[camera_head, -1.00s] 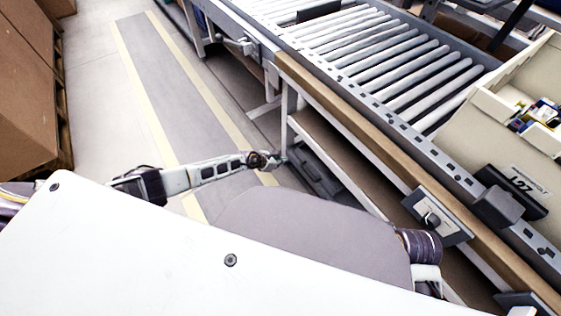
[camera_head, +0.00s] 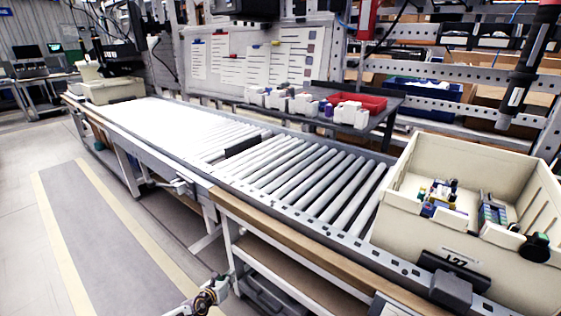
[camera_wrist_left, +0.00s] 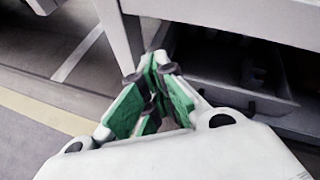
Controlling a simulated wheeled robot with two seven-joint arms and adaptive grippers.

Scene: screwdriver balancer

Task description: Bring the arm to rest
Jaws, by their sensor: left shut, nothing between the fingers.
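My left gripper (camera_head: 219,284) shows at the bottom of the head view, low beside the front frame of the conveyor bench. In the left wrist view my left gripper (camera_wrist_left: 157,72) has green-padded fingers brought together with nothing between them. It hangs near a white bench leg and a dark drawer (camera_wrist_left: 235,82) under the bench. I cannot tell whether the fingertips touch the bench. My right gripper is in neither view.
The roller conveyor (camera_head: 330,190) runs along the bench with a wooden front edge (camera_head: 290,243). A beige crate (camera_head: 400,222) holding small parts stands at the right. A grey floor lane (camera_head: 90,230) with yellow borders lies clear at the left.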

